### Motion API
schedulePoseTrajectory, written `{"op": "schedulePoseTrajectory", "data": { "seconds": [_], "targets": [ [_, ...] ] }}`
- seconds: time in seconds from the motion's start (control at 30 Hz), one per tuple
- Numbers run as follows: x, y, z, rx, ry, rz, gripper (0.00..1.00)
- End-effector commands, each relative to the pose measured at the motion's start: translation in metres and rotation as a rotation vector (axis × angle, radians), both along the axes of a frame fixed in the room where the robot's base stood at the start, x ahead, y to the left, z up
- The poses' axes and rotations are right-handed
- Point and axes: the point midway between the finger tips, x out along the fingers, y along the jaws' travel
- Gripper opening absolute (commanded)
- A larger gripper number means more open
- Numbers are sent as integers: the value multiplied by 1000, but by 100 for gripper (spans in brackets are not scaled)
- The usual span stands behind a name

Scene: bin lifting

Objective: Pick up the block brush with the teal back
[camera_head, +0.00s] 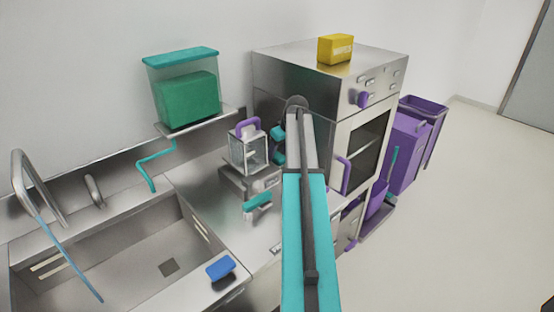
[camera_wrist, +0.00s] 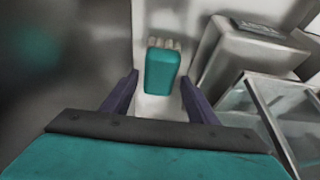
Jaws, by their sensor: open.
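The block brush with the teal back (camera_head: 257,201) lies on the steel counter, in front of the scale with the glass case. In the wrist view the brush (camera_wrist: 162,70) shows its teal back upward, with pale bristles along its far edge. My gripper (camera_wrist: 160,82) is open, with one dark purple finger on each side of the near part of the brush. I cannot tell how far above the counter the fingertips are. In the head view my arm hides the fingers.
The scale (camera_head: 240,182) carries a glass case (camera_head: 249,155) with a purple handle; the case (camera_wrist: 265,115) is close at right in the wrist view. A sink (camera_head: 120,270) with a blue brush (camera_head: 220,268) on its rim lies left. A steel oven (camera_head: 315,75) stands behind right.

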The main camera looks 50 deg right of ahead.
Motion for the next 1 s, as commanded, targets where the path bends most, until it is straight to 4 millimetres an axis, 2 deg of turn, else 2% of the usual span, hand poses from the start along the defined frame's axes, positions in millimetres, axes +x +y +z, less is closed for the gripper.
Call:
{"op": "schedulePoseTrajectory", "data": {
  "seconds": [0.33,0.93,1.0],
  "targets": [
    [9,-1,-26,1,1,0,53],
    [9,-2,-28,1,0,-2,53],
    [9,-2,-28,1,0,-2,43]
  ]
}}
